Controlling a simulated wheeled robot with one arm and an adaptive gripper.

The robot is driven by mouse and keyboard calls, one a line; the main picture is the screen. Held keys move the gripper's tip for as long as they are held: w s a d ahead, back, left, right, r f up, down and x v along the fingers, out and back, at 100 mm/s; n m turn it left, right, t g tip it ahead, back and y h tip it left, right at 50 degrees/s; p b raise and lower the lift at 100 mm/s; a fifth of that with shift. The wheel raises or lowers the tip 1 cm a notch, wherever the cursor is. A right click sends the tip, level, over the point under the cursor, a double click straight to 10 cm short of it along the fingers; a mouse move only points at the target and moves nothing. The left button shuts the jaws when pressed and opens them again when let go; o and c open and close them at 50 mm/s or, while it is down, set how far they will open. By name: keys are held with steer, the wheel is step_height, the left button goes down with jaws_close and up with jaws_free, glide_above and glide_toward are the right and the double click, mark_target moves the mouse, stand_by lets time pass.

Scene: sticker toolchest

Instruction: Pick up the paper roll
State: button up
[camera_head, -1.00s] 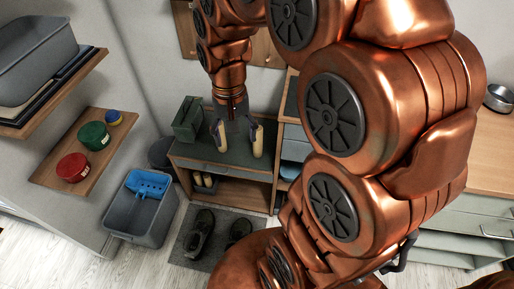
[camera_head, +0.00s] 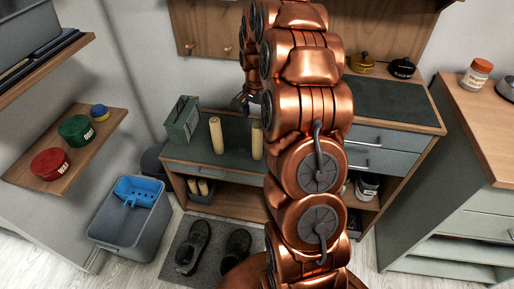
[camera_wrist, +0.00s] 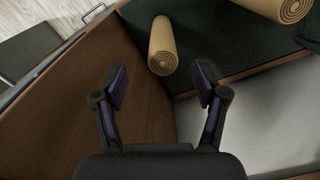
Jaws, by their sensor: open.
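Two tan paper rolls stand upright on the dark top of a low bench: a left roll (camera_head: 216,134) and a right roll (camera_head: 257,141), the latter close beside my arm. The wrist view shows one roll (camera_wrist: 163,46) with its spiral end facing the camera, ahead of and between the fingers. Another roll (camera_wrist: 287,9) is cut off at the top right. I cannot tell which is which between views. My gripper (camera_wrist: 160,84) is open and empty, with the roll beyond its fingertips. In the head view, the gripper end is small and partly hidden by my arm.
Smaller rolls (camera_head: 199,187) sit in a box on the bench's lower shelf. A grey bucket (camera_head: 120,234), shoes (camera_head: 193,248) and a wooden wall shelf (camera_head: 76,166) are nearby. A drawer cabinet (camera_head: 381,158) adjoins the bench.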

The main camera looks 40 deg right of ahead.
mark_target(258, 133)
steer(key=shift+w+d+f, duration=0.2)
steer(key=shift+d+f, duration=0.35)
steer(key=shift+f, duration=0.1)
steer(key=shift+w+f+b, duration=0.1)
steer(key=shift+f+b, duration=0.25)
steer(key=shift+f, duration=3.45)
steer(key=c, duration=1)
steer(key=shift+c, duration=0.2)
